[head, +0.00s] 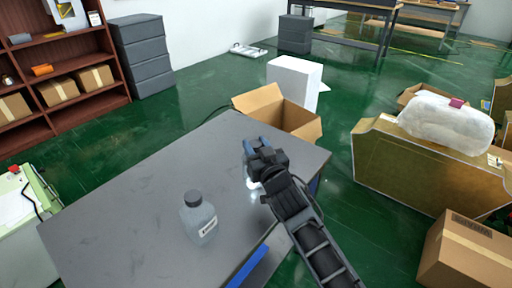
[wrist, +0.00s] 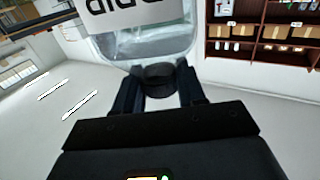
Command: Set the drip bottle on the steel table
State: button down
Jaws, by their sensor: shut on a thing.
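The drip bottle shows in the wrist view (wrist: 150,45) as a clear body with a white label and a black cap, upside down in that picture. My gripper (wrist: 158,85) is shut on its black cap. In the head view my gripper (head: 255,146) is over the right part of the grey steel table (head: 130,190). Only a pale bit of the held bottle (head: 253,183) shows below my gripper there; the rest is hidden. I cannot tell whether its base touches the tabletop.
A grey bottle with a dark cap (head: 199,218) stands upright on the table's near part. An open cardboard box (head: 262,103) is beyond the table's far edge. The table's left and middle are bare. More cartons (head: 470,250) are at the right.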

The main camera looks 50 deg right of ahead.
jog(key=c, duration=1.1)
grip_release()
jog(key=shift+f, duration=0.2)
jog(key=o, duration=0.5)
jog(key=shift+r, duration=0.1)
jog(key=shift+c, duration=0.2)
jog(key=shift+r, duration=0.15)
jog(key=b+v, duration=0.2)
jog(key=v, duration=1)
jog(key=shift+a, duration=0.1)
